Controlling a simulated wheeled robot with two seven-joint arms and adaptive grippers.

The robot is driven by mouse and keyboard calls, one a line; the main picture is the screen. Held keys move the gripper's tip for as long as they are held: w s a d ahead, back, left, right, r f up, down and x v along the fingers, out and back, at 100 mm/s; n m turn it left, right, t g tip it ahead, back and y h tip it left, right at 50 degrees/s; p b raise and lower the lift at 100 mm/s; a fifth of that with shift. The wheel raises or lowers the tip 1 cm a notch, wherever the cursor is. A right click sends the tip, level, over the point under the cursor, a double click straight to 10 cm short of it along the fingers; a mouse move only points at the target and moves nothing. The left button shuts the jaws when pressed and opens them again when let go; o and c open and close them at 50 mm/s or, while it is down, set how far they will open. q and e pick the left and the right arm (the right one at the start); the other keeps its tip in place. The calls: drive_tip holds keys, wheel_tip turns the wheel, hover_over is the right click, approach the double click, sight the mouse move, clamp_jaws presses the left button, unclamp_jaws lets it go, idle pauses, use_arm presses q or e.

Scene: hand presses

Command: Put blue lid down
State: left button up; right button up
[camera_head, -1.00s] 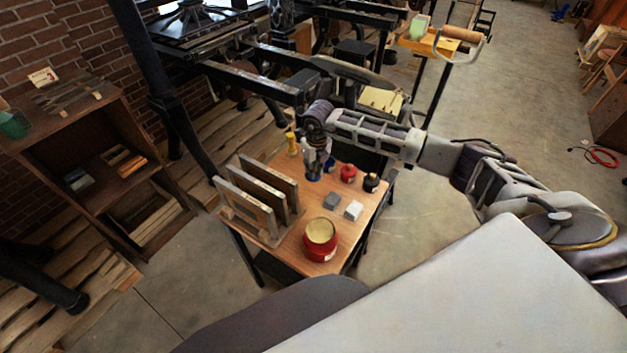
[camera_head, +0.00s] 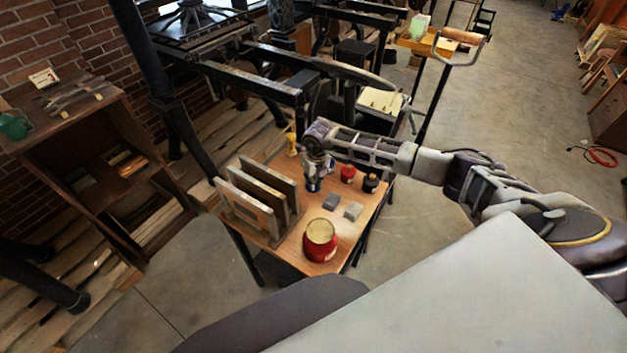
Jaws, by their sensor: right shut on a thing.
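My right gripper (camera_head: 316,174) is over the back part of the small wooden table (camera_head: 283,268), pointing down. It is shut on a small blue thing, the blue lid (camera_head: 313,187), low over the tabletop. The lid is small and partly hidden by the fingers, and I cannot tell whether it touches the table. Another bit of blue shows just right of the fingers, too small to make out. A red can (camera_head: 348,173) and a black can (camera_head: 370,183) stand to the right of the gripper. My left gripper is not in view.
A wooden rack (camera_head: 262,199) with upright boards fills the table's left side. A large open red tin (camera_head: 320,243) stands at the front. A yellow object (camera_head: 292,145) stands at the back left.

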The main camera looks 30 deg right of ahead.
sight(316, 187)
drive_tip(key=shift+f, duration=0.25)
drive_tip(key=shift+f, duration=0.15)
drive_tip(key=o, duration=0.8)
drive_tip(key=shift+r, duration=0.3)
drive_tip(key=r, duration=0.4)
drive_tip(key=s+r+b, duration=0.1)
drive_tip(key=r, duration=0.6)
drive_tip(key=shift+s+r+b, duration=0.25)
drive_tip(key=shift+r+b, duration=0.1)
drive_tip(key=shift+b, duration=0.05)
